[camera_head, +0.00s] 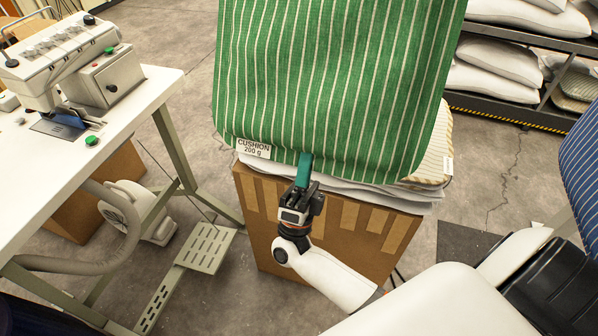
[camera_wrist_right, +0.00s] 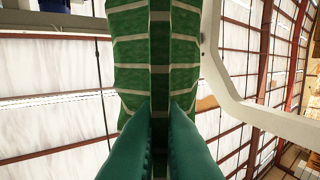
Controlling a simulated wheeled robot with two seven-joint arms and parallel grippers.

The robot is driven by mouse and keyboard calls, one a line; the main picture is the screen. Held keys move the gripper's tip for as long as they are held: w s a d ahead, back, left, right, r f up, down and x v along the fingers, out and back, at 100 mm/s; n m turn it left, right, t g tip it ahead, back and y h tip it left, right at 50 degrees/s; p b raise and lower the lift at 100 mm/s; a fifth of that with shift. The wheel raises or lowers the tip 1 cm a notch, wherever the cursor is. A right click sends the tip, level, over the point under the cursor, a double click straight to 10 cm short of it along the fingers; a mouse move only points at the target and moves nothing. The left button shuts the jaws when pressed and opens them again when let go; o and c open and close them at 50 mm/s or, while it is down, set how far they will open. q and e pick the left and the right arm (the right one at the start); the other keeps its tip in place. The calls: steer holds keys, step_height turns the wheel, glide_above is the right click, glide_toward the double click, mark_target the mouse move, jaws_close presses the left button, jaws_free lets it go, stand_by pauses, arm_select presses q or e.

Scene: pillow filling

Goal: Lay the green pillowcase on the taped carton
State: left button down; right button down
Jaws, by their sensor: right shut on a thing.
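The green pillowcase (camera_head: 335,75) with white stripes fills the upper middle of the head view, hanging above and in front of the carton. A "CUSHION 200 g" label (camera_head: 253,149) sits at its lower left corner. My right gripper (camera_head: 304,172) is shut on its lower edge. In the right wrist view the green fingers (camera_wrist_right: 159,140) pinch the striped cloth (camera_wrist_right: 160,60). The taped carton (camera_head: 345,235) stands below, with a stack of white and striped covers (camera_head: 340,190) on top. The pillowcase hides most of that stack, so I cannot tell whether the two touch. My left gripper is not in view.
A white sewing table (camera_head: 130,105) with a machine (camera_head: 65,60) stands at the left, a foot pedal (camera_head: 205,248) below it. A rack (camera_head: 515,105) of white pillows is at the back right. A blue striped thing (camera_head: 582,165) is at the right edge.

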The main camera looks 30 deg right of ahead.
steer(key=w+d+f+g+y+p, duration=0.3)
steer(key=f+g+y+p, duration=0.1)
steer(key=f, duration=0.3)
steer(key=w+d+f+g+y+p, duration=0.2)
steer(key=d+f+g+y+p, duration=0.1)
steer(key=f+g+y+p, duration=0.1)
steer(key=shift+w+d+f+y+p, duration=0.4)
steer(key=shift+f+y+p, duration=0.2)
steer(key=shift+f+p, duration=0.75)
steer(key=c, duration=0.8)
jaws_free()
steer(key=shift+o, duration=0.2)
steer(key=shift+s+a+f, duration=0.1)
steer(key=shift+s+a, duration=0.05)
